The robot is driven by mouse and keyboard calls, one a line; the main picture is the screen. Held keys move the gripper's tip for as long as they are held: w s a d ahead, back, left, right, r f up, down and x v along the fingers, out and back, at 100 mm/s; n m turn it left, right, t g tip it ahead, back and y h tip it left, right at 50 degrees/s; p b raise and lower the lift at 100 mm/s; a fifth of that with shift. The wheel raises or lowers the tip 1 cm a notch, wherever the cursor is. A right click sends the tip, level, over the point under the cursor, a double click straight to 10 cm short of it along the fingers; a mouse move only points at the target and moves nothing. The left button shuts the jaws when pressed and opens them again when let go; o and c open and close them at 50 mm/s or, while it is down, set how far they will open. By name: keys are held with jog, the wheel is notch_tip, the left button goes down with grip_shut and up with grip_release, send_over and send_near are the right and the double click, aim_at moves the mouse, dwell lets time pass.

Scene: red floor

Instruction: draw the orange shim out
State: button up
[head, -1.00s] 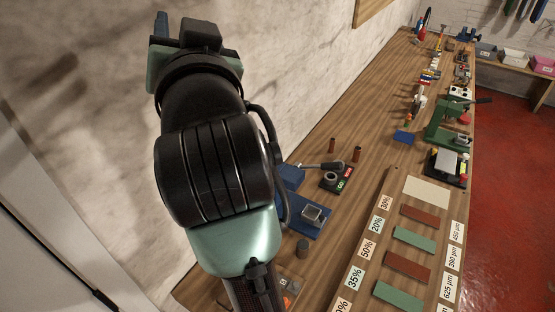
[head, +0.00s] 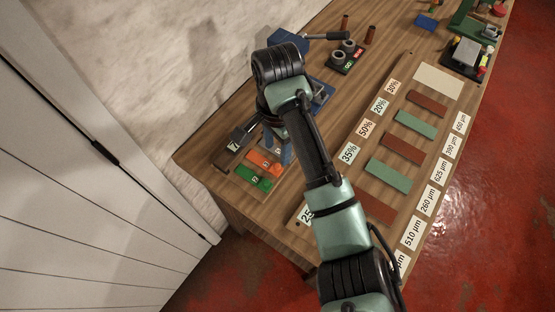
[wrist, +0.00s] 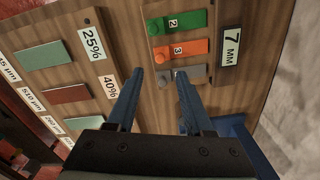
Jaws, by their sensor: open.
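The orange shim (wrist: 185,47) is a flat tab marked 3 with a round knob at its left end in the wrist view. It lies between a green shim (wrist: 180,22) marked 2 and a grey shim (wrist: 195,72). In the head view the orange shim (head: 263,163) is near the table's left end, beside my arm. My gripper (wrist: 160,74) is open, with its two blue fingers apart and nothing between them. Its fingertips are level with the grey shim in the picture, below the orange knob. The right finger covers part of the grey shim. Height above the shims is unclear.
A "7 MM" plate (wrist: 229,48) lies right of the shims. A board of percentage labels with red and green strips (head: 403,148) lies to the right. The wall is close on the left.

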aim_at(277, 166)
notch_tip(277, 166, down, 7)
jog(key=shift+r, duration=0.1)
dwell(0.3)
grip_shut()
dwell(1.3)
